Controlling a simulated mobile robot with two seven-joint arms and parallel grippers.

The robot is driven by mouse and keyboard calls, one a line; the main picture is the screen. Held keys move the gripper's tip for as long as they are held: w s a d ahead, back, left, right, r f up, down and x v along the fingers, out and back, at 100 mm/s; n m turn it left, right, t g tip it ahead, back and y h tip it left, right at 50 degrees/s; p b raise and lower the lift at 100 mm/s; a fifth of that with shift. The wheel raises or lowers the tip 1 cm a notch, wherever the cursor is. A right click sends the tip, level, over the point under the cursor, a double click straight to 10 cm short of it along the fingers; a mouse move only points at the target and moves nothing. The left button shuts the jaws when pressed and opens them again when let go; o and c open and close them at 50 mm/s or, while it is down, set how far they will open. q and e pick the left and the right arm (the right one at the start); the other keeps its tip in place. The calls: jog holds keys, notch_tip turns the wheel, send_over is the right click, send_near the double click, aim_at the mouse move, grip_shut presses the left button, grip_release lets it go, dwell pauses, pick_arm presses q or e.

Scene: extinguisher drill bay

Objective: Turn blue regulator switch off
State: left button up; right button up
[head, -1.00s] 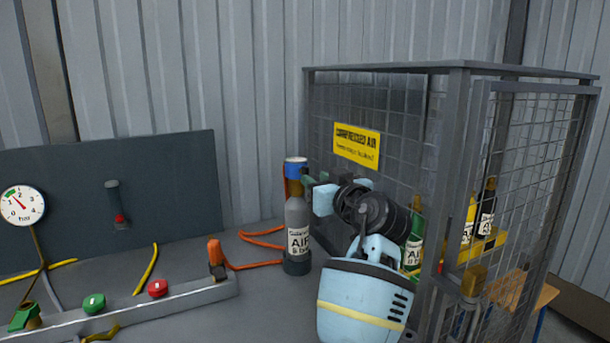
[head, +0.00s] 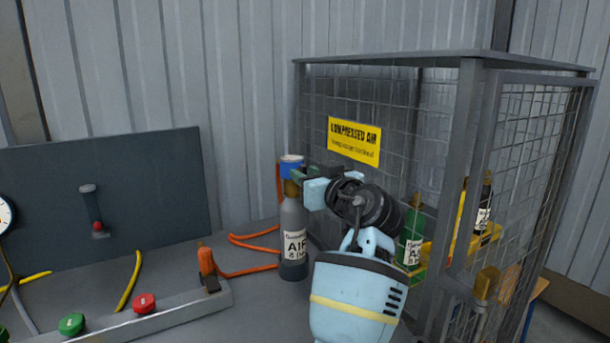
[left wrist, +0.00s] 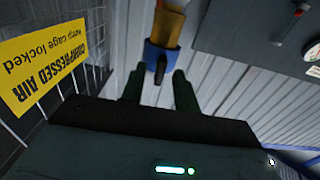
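The blue regulator (head: 291,160) sits on the brass neck of a grey AIR bottle (head: 294,240) standing upright on the bench. In the left wrist view the blue regulator (left wrist: 161,54) shows with a small black switch (left wrist: 160,70) pointing toward me. My left gripper (head: 299,172) is at the regulator's right side in the head view and partly overlaps it. In the left wrist view its two dark fingers (left wrist: 158,86) are apart, with the switch's tip between or just beyond them. I cannot tell whether they touch it. My right gripper is not in view.
A mesh cage (head: 440,150) with a yellow sign (head: 354,140) stands close on the right and holds bottles. An orange hose (head: 250,270) lies left of the bottle. A rail (head: 170,315) with red and green knobs and a dark board (head: 150,200) are further left.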

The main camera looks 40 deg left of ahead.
pick_arm(q)
jog(key=shift+d, duration=0.1)
grip_shut()
jog(key=shift+r, duration=0.1)
